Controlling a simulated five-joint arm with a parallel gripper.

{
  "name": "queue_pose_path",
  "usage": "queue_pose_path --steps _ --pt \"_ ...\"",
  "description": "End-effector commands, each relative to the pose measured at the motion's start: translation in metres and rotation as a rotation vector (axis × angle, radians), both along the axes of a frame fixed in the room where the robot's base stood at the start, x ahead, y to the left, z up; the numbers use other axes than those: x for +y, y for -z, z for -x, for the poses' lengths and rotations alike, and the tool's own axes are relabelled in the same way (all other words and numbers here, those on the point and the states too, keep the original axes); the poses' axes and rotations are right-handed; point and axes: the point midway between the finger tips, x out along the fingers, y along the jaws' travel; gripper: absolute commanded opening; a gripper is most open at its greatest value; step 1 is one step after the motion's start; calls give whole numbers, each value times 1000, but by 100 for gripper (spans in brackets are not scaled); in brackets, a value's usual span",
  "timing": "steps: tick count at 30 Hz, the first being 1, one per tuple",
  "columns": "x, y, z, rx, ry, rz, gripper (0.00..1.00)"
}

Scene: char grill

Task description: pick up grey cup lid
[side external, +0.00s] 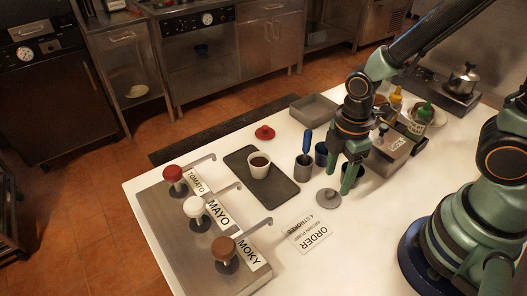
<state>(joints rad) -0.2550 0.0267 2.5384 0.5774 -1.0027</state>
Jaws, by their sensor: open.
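The grey cup lid (327,198) lies flat on the white counter, with a small knob on top. My gripper (346,178) points down just above and to the right of the lid. Its jaws are open and look empty, apart from the lid. A white cup (259,166) with brown contents stands on a dark tray (282,189) to the left. A red lid (265,133) lies behind that tray.
A grey cup with a blue-handled tool (305,150) and a dark blue cup (321,153) stand close behind the lid. The sauce pump station (183,235) is at front left. An order card (311,234) lies in front, with bare counter around it.

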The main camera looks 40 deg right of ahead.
Motion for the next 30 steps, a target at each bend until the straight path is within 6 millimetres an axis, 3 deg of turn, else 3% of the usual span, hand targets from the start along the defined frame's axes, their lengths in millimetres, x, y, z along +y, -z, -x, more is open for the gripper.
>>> queue_pose_path --steps 5,18,29,30 --pt "0 7 -1 2 1 0 61" --pt "-1 49 -7 1 1 1 61" --pt "0 53 -8 -1 1 -1 61" --pt "0 53 -8 -1 1 -1 46"
